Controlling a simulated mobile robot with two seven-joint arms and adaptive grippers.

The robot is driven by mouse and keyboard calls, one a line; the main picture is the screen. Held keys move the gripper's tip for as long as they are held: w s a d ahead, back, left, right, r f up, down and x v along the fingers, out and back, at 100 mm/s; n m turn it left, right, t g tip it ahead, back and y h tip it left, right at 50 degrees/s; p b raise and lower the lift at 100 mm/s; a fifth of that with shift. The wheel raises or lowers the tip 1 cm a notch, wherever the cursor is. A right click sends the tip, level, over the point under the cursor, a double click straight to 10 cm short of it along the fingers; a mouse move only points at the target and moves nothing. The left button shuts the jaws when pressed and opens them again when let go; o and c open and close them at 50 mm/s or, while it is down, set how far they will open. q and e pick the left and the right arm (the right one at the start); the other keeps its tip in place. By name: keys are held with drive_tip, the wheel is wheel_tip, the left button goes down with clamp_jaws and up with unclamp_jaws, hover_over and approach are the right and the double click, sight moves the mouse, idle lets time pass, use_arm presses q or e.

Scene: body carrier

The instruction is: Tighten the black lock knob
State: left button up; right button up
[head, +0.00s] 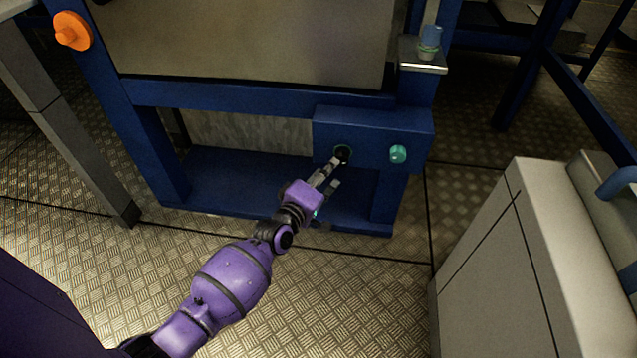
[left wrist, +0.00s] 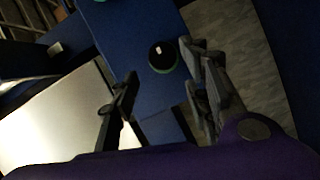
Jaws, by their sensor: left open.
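The black lock knob (head: 342,153) sits on the front of a blue box (head: 365,122) on the blue frame. In the left wrist view the knob (left wrist: 162,56) is round, with a small white mark and a green rim at its lower edge. My left gripper (head: 333,172) is open and close in front of the knob. In the left wrist view its fingers (left wrist: 160,82) are spread, with the knob beyond the tips and nearer the right finger. I cannot tell whether a finger touches it. My right gripper is not in view.
A teal knob (head: 398,154) is on the same box, right of the black one. An orange knob (head: 72,31) is on the frame's upper left. A blue-topped piece (head: 430,40) stands on a small ledge. A pale cabinet (head: 520,250) stands at right. The floor between is clear.

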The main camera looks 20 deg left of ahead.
use_arm(q)
drive_tip(key=s, duration=0.5)
drive_tip(key=shift+s+a+r, duration=0.3)
